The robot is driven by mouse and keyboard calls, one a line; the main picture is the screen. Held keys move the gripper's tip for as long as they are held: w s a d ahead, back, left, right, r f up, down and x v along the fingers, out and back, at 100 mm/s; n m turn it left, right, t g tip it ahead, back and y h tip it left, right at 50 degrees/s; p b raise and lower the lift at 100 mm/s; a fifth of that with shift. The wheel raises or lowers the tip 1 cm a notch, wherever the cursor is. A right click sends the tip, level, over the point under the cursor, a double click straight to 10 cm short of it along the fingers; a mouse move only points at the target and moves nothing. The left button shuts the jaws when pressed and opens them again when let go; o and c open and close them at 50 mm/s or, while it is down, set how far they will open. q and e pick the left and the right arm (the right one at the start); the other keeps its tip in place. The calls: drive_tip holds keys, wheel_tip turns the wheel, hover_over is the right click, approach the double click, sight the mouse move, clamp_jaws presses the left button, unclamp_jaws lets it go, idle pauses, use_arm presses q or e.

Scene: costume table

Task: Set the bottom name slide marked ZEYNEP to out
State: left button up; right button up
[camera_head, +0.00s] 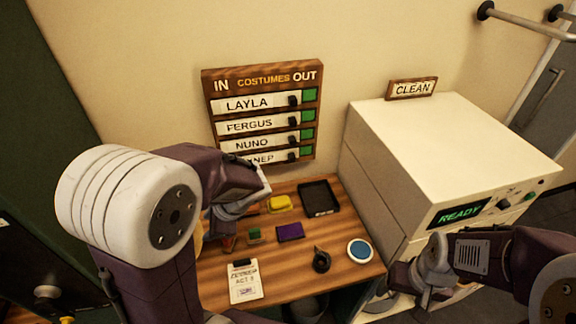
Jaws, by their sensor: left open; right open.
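A wooden COSTUMES board (262,77) hangs on the wall, with IN at its left and OUT at its right. The bottom name slide (272,158) shows only the letters NEP; my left arm hides its left part. Its black knob (292,156) sits toward the right end of the strip, with a green patch (306,151) to the right. My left gripper (262,186) is open, just below and left of that knob, in front of the board's lower edge; whether it touches is unclear. My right gripper (398,284) is open and empty, low before the white machine, far from the board.
The LAYLA (250,105), FERGUS (250,125) and NUNO (252,143) slides sit above, with similar knobs and green patches. The wooden table (334,261) below holds a black tray (319,197), purple cloth (290,231), clipboard (245,285) and tape (321,260). A white machine (455,140) reading READY stands right.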

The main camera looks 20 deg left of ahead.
sight(293, 160)
use_arm(q)
drive_tip(key=w+d+r+m+t+y+b, duration=0.1)
drive_tip(key=w+d+m+t+y+b, duration=0.15)
drive_tip(key=w+m+t+b, duration=0.55)
drive_tip(key=w+d+r+m+t+y+b, duration=0.1)
drive_tip(key=w+m+t+y+b, duration=0.25)
drive_tip(key=w, duration=0.85)
drive_tip(key=w+d+f+m+t+h+b, duration=0.2)
drive_tip(key=d+f+m+b, duration=0.1)
drive_tip(key=d+b, duration=0.3)
drive_tip(key=w+d+f+m+t+h+b, duration=0.2)
drive_tip(key=d+m+b, duration=0.1)
drive_tip(key=d, duration=0.6)
drive_tip(key=shift+g, duration=0.25)
drive_tip(key=x, duration=0.9)
drive_tip(key=shift+a+f, duration=0.15)
drive_tip(key=shift+f, duration=0.15)
use_arm(e)
wheel_tip(293, 160, down, 23)
drive_tip(key=shift+r, duration=0.15)
use_arm(q)
clamp_jaws()
